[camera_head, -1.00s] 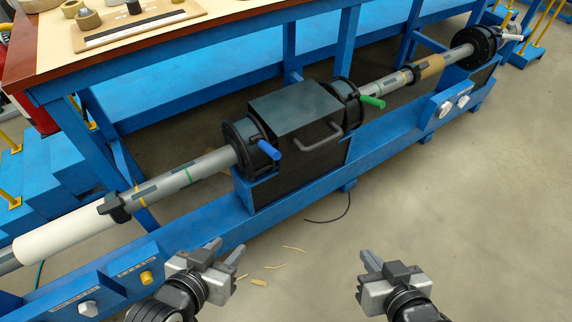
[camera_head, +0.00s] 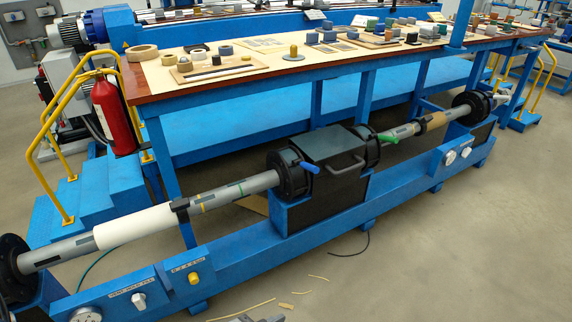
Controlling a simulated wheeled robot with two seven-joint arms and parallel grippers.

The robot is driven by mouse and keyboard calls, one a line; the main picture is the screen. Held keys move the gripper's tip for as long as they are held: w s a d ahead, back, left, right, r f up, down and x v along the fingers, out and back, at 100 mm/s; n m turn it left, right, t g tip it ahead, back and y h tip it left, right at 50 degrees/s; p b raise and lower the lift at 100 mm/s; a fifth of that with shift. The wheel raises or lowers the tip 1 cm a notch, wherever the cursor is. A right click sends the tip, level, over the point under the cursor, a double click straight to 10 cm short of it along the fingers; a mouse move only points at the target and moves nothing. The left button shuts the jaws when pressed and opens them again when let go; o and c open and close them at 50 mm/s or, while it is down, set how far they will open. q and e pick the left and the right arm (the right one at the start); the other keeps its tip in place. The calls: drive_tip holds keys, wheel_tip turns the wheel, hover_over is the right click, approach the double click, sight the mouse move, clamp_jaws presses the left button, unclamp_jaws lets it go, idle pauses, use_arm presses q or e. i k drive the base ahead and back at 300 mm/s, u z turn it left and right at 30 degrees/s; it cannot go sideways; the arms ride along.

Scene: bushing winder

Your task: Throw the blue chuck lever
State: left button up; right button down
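The blue chuck lever (camera_head: 309,168) sticks out to the right and slightly down from the black chuck (camera_head: 287,174) on the left side of the dark central box (camera_head: 328,146). A green lever (camera_head: 388,139) points right from the chuck on the box's other side. Only a small grey tip of my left gripper (camera_head: 258,319) shows at the bottom edge, well below the blue lever and apart from it. Whether it is open is hidden by the frame edge. My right gripper is out of view.
A blue machine bed (camera_head: 240,246) runs diagonally across, with a yellow knob (camera_head: 194,279) and white knobs near its left end. A grey tube with a white sleeve (camera_head: 135,226) enters the left chuck. A wooden-topped workbench (camera_head: 220,87) stands behind. Floor at right is clear.

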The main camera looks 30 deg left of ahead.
sight(312, 168)
drive_tip(key=u, duration=0.65)
drive_tip(key=i, duration=0.8)
drive_tip(key=u, duration=0.35)
